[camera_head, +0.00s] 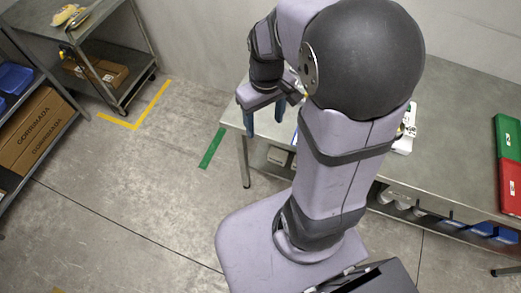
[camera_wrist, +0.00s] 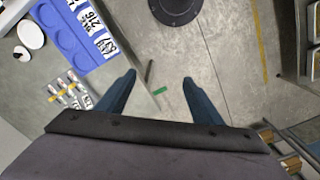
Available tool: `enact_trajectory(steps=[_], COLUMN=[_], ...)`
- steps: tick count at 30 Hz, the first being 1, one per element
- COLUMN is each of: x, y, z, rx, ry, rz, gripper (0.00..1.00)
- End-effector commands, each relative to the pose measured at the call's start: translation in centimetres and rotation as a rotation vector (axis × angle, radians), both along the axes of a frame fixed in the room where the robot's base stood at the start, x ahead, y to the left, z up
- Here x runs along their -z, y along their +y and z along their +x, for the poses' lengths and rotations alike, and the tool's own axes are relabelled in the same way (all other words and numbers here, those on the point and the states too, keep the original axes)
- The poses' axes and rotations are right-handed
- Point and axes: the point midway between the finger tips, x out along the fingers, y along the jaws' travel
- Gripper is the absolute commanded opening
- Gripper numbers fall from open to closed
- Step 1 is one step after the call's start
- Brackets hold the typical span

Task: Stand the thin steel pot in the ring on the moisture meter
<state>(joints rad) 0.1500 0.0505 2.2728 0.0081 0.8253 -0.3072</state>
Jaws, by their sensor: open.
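My arm hides much of the table top in the head view.
The steel table (camera_head: 450,125) bears red and green bins (camera_head: 509,165) at right. In the wrist view, a blue tray (camera_wrist: 68,42) with round recesses and number labels, a white round dish (camera_wrist: 30,33) and several small capped items (camera_wrist: 68,91) lie at left. A trolley (camera_head: 125,50) stands back left.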

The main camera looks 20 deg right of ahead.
Motion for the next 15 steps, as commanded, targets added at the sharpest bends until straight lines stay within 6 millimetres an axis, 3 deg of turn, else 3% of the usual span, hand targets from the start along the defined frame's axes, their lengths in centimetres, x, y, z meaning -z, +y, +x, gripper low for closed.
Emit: enact_trajectory(steps=[3,6,9,15], x=[0.8,1.4,1.8,2.0], y=[2.5,3.5,4.1,4.3], z=[-3.4,-5.4,-6.5,-7.1], rx=[0.061,0.105,0.131,0.147], ry=[-0.004,-0.007,-0.006,-0.007], rz=[-0.006,-0.007,-0.009,-0.009], gripper=[0.6,0.6,0.6,0.6])
